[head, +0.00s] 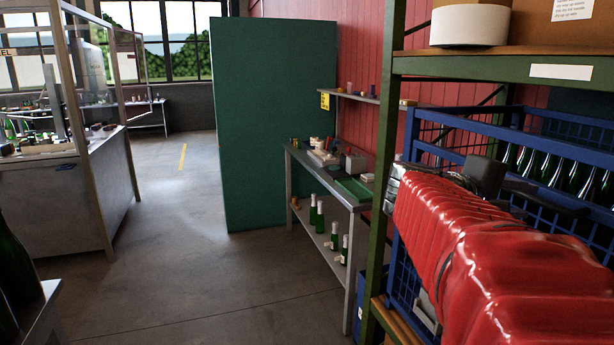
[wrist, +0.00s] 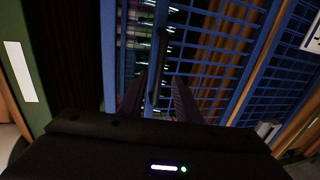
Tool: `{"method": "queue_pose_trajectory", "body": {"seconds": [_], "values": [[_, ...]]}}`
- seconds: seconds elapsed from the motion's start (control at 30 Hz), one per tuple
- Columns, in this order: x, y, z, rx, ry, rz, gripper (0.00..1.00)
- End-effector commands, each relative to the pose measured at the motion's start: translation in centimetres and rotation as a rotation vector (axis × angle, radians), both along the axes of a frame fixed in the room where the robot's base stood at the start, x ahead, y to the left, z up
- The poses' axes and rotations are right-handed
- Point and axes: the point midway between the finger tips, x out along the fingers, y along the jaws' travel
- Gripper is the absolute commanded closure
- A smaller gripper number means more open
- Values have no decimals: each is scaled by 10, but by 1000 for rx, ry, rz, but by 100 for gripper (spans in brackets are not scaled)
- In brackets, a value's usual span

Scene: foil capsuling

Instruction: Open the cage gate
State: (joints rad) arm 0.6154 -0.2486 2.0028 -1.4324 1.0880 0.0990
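The blue wire cage (head: 480,127) stands on the shelving at the right of the head view, with dark green bottles (head: 548,168) inside. In the wrist view its blue mesh side (wrist: 108,50) fills the middle. A dark upright bar (wrist: 160,50), perhaps the gate handle, stands in front of the mesh. My gripper (wrist: 157,92) is open, one finger on each side of this bar as seen. I cannot tell whether the fingers touch it. In the head view my red-sleeved arm covers part of the cage, and the fingertips are not clear.
A green shelf post (head: 383,150) stands left of the cage. A box and tape roll (head: 470,24) are above. A workbench (head: 350,193) with bottles below, a tall green panel (head: 275,120) and a glazed machine (head: 65,190) stand further off. The floor between is clear.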

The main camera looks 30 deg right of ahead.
Motion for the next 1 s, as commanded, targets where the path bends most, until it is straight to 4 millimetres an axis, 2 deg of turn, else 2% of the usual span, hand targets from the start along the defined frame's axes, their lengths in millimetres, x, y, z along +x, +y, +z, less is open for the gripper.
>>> {"method": "queue_pose_trajectory", "body": {"seconds": [0.3, 0.5, 0.87, 1.0], "values": [[-7, -39, -8, 0, 1, -3, 69], [-10, -57, -12, -1, 1, -3, 69], [-10, -61, -12, -1, 0, 0, 69], [-10, -61, -12, -1, 0, -1, 78]]}}
